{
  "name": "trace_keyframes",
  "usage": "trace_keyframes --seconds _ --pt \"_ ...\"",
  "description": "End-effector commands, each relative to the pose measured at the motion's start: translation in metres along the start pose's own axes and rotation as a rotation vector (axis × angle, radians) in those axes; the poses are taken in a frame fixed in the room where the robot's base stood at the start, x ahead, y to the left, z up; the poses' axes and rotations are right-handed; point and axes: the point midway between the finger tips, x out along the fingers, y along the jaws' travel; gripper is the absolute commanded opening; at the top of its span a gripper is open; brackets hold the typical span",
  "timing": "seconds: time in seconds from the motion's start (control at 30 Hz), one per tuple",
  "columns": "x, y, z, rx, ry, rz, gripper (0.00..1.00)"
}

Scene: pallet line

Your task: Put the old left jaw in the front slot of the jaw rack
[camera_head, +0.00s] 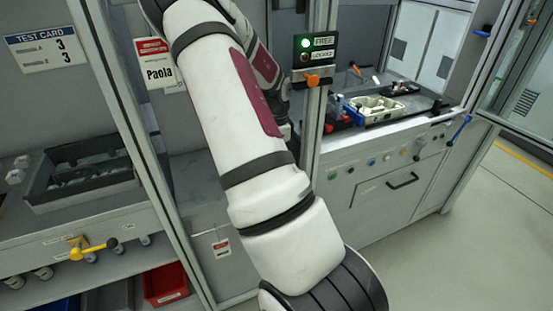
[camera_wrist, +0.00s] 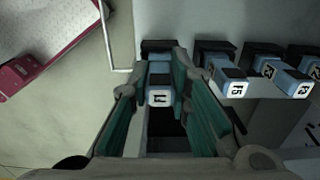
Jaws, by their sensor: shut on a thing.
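In the wrist view my gripper (camera_wrist: 160,72) has its two teal-padded fingers on either side of a blue and black jaw block (camera_wrist: 158,79). It is shut on this block, which has a white label at its near end; the label is too small to read surely. A black piece shows just beyond the block at the fingertips. Similar blue and black jaws (camera_wrist: 235,84) sit in a row on a pale rack (camera_wrist: 262,88) to the right. I cannot tell whether the held block touches the rack. In the head view my arm hides the gripper.
In the head view a dark tray (camera_head: 80,183) stands on the left bench, with a red bin (camera_head: 165,284) below. A machine bay (camera_head: 400,105) with a pale fixture is at right, beside a frame post with a FREE/LOCKED sign (camera_head: 316,48). The floor at right is clear.

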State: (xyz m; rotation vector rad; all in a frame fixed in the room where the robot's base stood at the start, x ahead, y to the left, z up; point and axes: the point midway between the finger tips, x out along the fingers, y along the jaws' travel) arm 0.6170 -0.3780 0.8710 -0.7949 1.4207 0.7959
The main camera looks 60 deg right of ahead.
Motion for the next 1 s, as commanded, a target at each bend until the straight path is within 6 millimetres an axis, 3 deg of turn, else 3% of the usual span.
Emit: trace_keyframes --seconds 0.83,0.87,0.9,0.93,1.0 --pt "0.0094 0.0000 -0.0002 0.000 0.000 0.000 0.00" --pt "0.0093 0.0000 -0.0002 0.000 0.000 0.000 0.22" --pt "0.0091 0.0001 -0.0002 0.000 0.000 0.000 0.31" --pt "0.0090 0.0001 -0.0002 0.000 0.000 0.000 0.38" --pt "0.0090 0.0000 -0.0002 0.000 0.000 0.000 0.41"
